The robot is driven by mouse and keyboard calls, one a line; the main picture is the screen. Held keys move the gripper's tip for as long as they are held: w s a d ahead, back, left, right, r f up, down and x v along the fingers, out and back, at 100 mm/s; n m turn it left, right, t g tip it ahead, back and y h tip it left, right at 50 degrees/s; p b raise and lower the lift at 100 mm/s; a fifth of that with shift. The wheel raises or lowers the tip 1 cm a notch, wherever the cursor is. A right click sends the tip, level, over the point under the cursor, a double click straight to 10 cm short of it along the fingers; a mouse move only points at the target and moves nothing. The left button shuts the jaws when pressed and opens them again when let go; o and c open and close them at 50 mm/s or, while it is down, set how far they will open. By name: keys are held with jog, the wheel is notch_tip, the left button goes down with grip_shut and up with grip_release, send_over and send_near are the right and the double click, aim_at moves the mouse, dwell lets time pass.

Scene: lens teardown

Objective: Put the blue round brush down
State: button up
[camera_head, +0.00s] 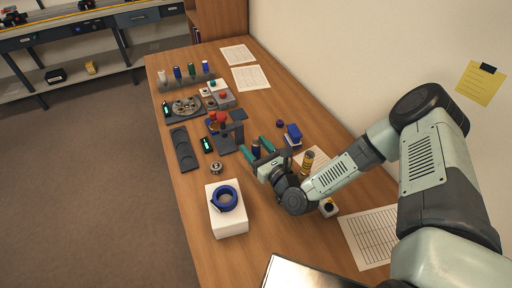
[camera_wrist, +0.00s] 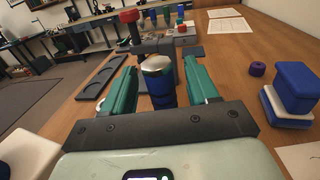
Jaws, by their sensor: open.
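The blue round brush (camera_wrist: 160,88), with a silver-and-tan top and a dark blue body, stands upright between the two green fingers of my gripper (camera_wrist: 160,66) in the wrist view. The fingers are open, with a gap showing on each side of the brush. In the head view the brush (camera_head: 256,148) shows as a small dark blue upright shape between the fingers of my gripper (camera_head: 250,143). Its foot is hidden by the gripper, so I cannot see what it rests on.
A dark stand with a red knob (camera_wrist: 130,18) is just beyond the fingers. A white box (camera_head: 228,222) bears a blue ring (camera_head: 224,198). Dark trays (camera_head: 184,150) lie left.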

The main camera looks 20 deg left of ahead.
jog(key=shift+r, duration=0.1)
jog(key=shift+s+d, duration=0.1)
jog(key=shift+d, duration=0.05)
jog(key=v, duration=1.1)
jog(key=shift+s+d, duration=0.2)
jog(key=shift+d, duration=0.05)
